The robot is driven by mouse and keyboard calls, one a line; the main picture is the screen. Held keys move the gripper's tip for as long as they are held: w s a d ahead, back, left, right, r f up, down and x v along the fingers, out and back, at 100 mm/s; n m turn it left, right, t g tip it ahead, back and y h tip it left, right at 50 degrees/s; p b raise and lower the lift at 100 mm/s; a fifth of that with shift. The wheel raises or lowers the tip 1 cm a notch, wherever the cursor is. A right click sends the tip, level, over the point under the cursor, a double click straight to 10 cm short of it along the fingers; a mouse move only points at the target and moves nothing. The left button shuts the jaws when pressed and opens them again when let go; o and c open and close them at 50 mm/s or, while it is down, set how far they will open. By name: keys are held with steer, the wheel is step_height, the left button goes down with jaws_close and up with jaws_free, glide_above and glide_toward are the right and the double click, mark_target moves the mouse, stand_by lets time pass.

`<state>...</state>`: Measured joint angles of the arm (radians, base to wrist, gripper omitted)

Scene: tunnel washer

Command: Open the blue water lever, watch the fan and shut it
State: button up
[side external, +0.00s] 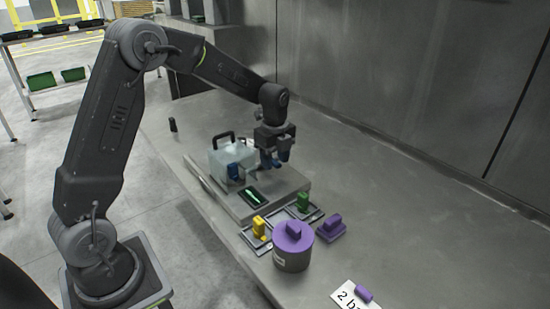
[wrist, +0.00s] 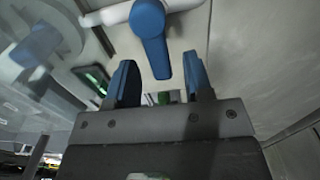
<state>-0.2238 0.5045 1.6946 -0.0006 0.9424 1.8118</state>
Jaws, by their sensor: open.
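In the wrist view, the blue lever (wrist: 151,35) sits on a white pipe (wrist: 183,5), its handle pointing down the picture towards the gap between my fingertips. My gripper (wrist: 162,80) is open, its two blue fingers on either side of that gap, with nothing held. A blurred round shape, perhaps the fan (wrist: 35,45), shows through clear housing at left. In the side view, my gripper (side external: 274,163) hangs just right of the clear box (side external: 222,162) with a black handle. A blue part (side external: 235,172) shows on that box; I cannot tell whether it is the lever.
A dark display with a green mark (side external: 255,197) lies on the grey base plate (side external: 240,212). In front are a yellow block (side external: 259,227), a green block (side external: 303,202), a purple block (side external: 331,227) and a purple-lidded pot (side external: 292,250). The bench's right side is clear up to the wall.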

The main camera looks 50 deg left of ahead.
mark_target(275, 162)
step_height(275, 162, up, 14)
stand_by(0.6)
steer(key=s+d+n+t, duration=0.2)
steer(key=s+d+n, duration=0.3)
steer(key=s+n, duration=0.4)
steer(key=s+d+n+t, duration=0.3)
steer(key=s+n, duration=0.6)
steer(key=s, duration=0.7)
steer(key=shift+d+r+t, duration=0.15)
steer(key=shift+d+t, duration=0.15)
steer(key=shift+d, duration=0.8)
